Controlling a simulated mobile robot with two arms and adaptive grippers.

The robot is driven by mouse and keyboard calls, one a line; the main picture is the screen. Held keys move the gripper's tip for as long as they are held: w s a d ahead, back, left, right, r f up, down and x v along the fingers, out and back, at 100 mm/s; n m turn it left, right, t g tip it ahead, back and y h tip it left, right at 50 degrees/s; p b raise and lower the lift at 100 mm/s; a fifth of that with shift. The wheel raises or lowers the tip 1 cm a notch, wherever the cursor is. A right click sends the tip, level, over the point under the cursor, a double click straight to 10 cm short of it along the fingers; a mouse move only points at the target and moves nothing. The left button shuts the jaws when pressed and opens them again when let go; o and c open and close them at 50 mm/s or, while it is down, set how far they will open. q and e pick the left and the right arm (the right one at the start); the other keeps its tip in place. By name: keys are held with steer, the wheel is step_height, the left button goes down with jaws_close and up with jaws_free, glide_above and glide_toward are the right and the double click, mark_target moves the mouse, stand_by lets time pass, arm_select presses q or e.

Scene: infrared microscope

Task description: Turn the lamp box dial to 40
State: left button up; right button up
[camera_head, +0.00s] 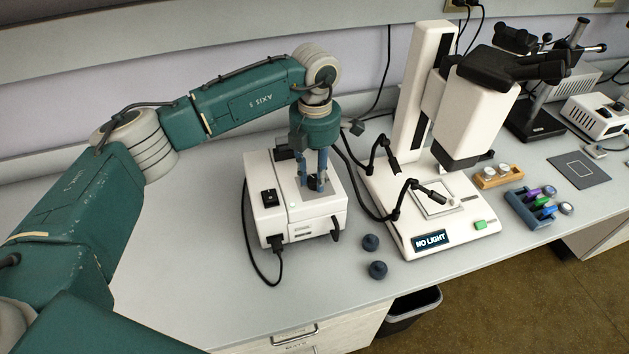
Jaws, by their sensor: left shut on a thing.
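The lamp box (277,228) is a white box standing on the grey bench, left of the microscope. It has a black switch (268,197) and a small green light on its top. My left gripper (320,184) points straight down onto the right part of the box's top, where a grey plate shows. It is shut on the dial, which its blue fingers mostly hide. I cannot read the dial's setting. The microscope (480,105) is white, and its base carries a sign reading "NO LIGHT" (431,240). My right gripper is not in view.
Two dark knobs (377,269) lie on the bench in front of the lamp box. Black gooseneck light guides (392,213) run to the microscope. A wooden block (499,180) and a blue rack (528,211) stand right. The bench's left front is clear.

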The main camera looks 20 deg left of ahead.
mark_target(316, 178)
arm_select(q)
steer(key=shift+w+r+m+b, duration=0.25)
steer(key=shift+m+b, duration=0.2)
steer(key=shift+m, duration=0.35)
steer(key=o, duration=0.9)
steer(key=shift+o, duration=1.4)
steer(key=shift+d, duration=0.1)
steer(key=shift+s+f, duration=0.1)
step_height(316, 178, up, 12)
